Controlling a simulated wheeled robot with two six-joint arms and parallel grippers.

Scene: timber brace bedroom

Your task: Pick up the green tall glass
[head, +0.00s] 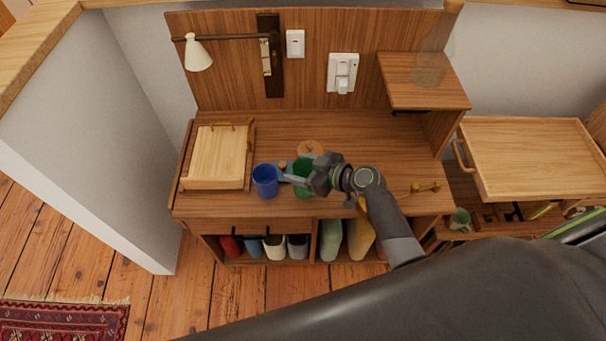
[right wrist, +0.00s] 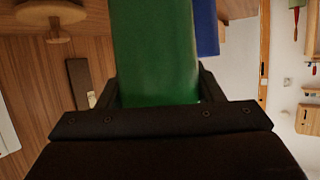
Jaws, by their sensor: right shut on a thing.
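The green tall glass (head: 302,188) stands on the wooden desk top, partly hidden by my right gripper (head: 300,181) in the head view. In the right wrist view the green glass (right wrist: 156,50) fills the space between the two black fingers of my right gripper (right wrist: 160,92), which is shut on it. I cannot tell whether its base touches the desk. My left gripper is not in view.
A blue cup (head: 265,181) stands just left of the green glass. A round wooden thing (head: 311,148) is behind it. A wooden box (head: 217,157) lies at the left, under a wall lamp (head: 198,56). A shelf (head: 424,80) rises at the right.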

